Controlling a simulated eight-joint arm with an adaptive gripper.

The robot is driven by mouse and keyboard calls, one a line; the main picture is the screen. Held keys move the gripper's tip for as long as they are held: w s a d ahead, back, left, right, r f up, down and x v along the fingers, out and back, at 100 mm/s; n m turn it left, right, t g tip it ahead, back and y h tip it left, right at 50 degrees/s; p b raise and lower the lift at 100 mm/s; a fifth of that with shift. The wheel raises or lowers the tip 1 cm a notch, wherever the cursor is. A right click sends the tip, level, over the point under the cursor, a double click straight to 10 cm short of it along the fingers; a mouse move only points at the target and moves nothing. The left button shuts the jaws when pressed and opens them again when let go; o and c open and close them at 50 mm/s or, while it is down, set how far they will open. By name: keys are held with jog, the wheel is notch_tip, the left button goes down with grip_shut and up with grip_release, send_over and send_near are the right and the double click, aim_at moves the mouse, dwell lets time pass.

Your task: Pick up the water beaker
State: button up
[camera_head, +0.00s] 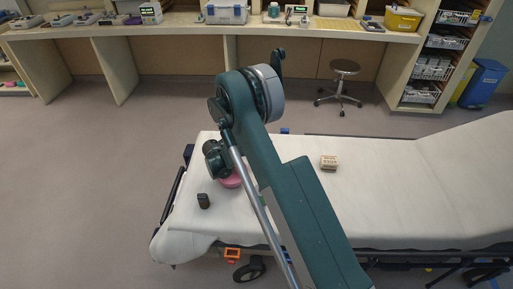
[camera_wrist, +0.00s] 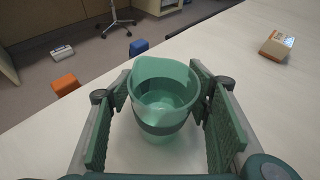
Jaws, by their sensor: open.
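The water beaker (camera_wrist: 161,125), a translucent green cup with a darker band and a raised lip, stands upright on the white stretcher sheet in the wrist view. My gripper (camera_wrist: 160,84) is open, with one green padded finger on each side of the beaker. A gap shows between the beaker and the right finger; on the left the gap is narrow, and I cannot tell if they touch. In the head view my arm reaches over the left part of the stretcher (camera_head: 390,190). I cannot make out the beaker or my fingertips there.
A small tan box (camera_head: 329,162) lies on the sheet right of my arm; it also shows in the wrist view (camera_wrist: 277,45). A pink round item (camera_head: 230,181) and a small dark object (camera_head: 203,201) lie left of my arm. A stool (camera_head: 343,75) stands behind.

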jog(key=shift+x, duration=1.1)
jog(key=shift+c, duration=0.5)
jog(key=c, duration=1.1)
jog(key=shift+c, duration=0.4)
